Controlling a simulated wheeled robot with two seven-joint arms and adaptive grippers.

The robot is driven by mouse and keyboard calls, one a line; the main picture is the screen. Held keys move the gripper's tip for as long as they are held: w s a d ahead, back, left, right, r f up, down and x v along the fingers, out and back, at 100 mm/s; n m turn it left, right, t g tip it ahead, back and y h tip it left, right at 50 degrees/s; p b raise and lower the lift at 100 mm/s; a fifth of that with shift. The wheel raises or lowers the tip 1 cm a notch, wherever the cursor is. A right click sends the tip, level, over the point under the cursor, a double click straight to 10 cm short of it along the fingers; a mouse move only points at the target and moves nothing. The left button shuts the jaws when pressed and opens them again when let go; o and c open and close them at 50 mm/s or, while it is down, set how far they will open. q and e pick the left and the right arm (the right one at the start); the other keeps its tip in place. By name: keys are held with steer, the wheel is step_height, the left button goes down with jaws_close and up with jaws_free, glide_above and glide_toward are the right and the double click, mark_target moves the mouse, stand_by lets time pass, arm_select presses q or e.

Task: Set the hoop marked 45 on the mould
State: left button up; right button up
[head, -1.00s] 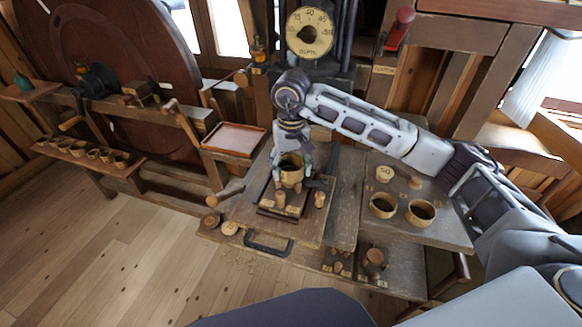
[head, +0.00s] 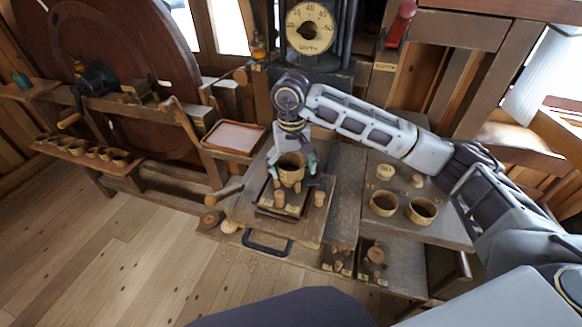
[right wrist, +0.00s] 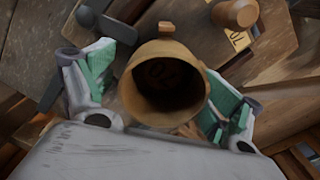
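A wooden hoop (head: 290,166) stands upright over the dark stepped mould base (head: 284,211) on the bench. It also shows in the right wrist view (right wrist: 163,80), its open mouth towards the camera, with dark figures deep inside that I cannot read for certain. My right gripper (head: 292,168) has its fingers spread on either side of the hoop; it also shows in the right wrist view (right wrist: 170,85). Narrow gaps seem to separate the pads from the hoop. The mould under the hoop is mostly hidden. I cannot read a 45 on any hoop. My left gripper is out of view.
Two more hoops stand to the right, one (head: 383,203) beside the other (head: 421,211), near a pale block (head: 385,171). Wooden pegs (head: 319,198) stand near the mould. A reddish tray (head: 234,138) lies left. Several small cups line a left shelf (head: 115,167). A dial (head: 310,27) stands behind.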

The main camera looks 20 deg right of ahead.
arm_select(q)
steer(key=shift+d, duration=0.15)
arm_select(e)
steer(key=shift+r, duration=0.2)
steer(key=shift+a+r+p, duration=0.1)
steer(key=shift+r+p, duration=0.35)
steer(key=shift+p, duration=0.3)
steer(key=shift+w+r, duration=0.1)
steer(key=shift+r, duration=0.25)
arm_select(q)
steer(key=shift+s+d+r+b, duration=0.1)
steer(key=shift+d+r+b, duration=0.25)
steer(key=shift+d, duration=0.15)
arm_select(e)
step_height(320, 180, up, 11)
steer(key=shift+r, duration=0.2)
